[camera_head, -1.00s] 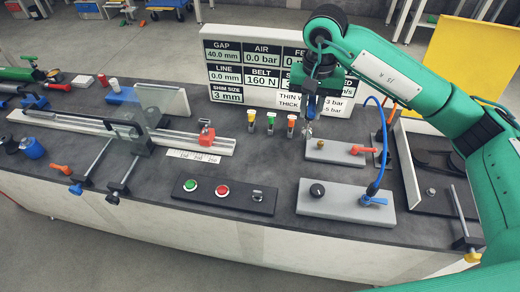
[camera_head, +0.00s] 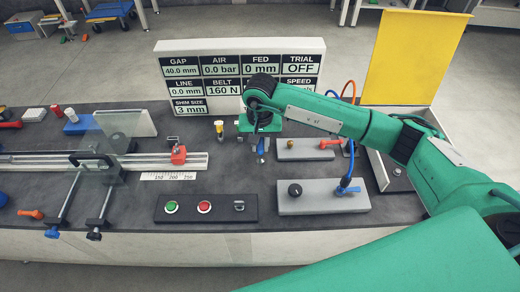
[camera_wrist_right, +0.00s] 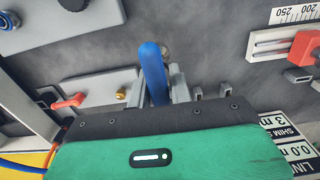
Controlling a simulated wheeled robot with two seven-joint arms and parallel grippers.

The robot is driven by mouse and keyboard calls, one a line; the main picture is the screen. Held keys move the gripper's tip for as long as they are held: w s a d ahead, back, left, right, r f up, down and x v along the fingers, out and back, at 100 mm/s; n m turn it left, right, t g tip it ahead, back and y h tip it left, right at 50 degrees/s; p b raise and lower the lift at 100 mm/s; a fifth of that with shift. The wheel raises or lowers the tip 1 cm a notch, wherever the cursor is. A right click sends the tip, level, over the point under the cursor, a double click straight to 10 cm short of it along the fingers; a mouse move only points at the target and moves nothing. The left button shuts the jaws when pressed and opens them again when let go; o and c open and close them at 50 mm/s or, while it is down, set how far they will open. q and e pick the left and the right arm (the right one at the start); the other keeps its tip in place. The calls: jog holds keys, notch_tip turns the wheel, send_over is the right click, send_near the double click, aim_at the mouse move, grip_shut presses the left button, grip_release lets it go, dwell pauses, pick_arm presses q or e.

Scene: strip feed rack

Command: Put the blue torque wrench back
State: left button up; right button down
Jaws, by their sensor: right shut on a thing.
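The blue torque wrench (camera_head: 261,147) is in my right gripper (camera_head: 259,138), over the dark bench in front of the display board. In the right wrist view its blue handle (camera_wrist_right: 152,70) stands up between the two grey fingers (camera_wrist_right: 163,88), which are shut on it. Small grey sockets (camera_wrist_right: 225,90) stand on the bench beside the fingers. The wrench's lower end and its contact with the bench cannot be made out. My left gripper is not in view.
A yellow-topped tool (camera_head: 219,127) stands left of my right gripper. To the right are a grey plate with a red lever (camera_head: 328,144) and a grey plate with a black knob (camera_head: 295,190). A button panel (camera_head: 204,207) lies in front. The display board (camera_head: 240,45) stands behind.

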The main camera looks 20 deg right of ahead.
jog(key=shift+f+p, duration=0.7)
jog(key=shift+f, duration=1.8)
jog(key=c, duration=1.3)
grip_release()
jog(key=shift+o, duration=0.2)
notch_tip(320, 180, up, 11)
jog(key=b, duration=0.3)
jog(key=shift+b, duration=0.3)
jog(key=shift+r, duration=0.65)
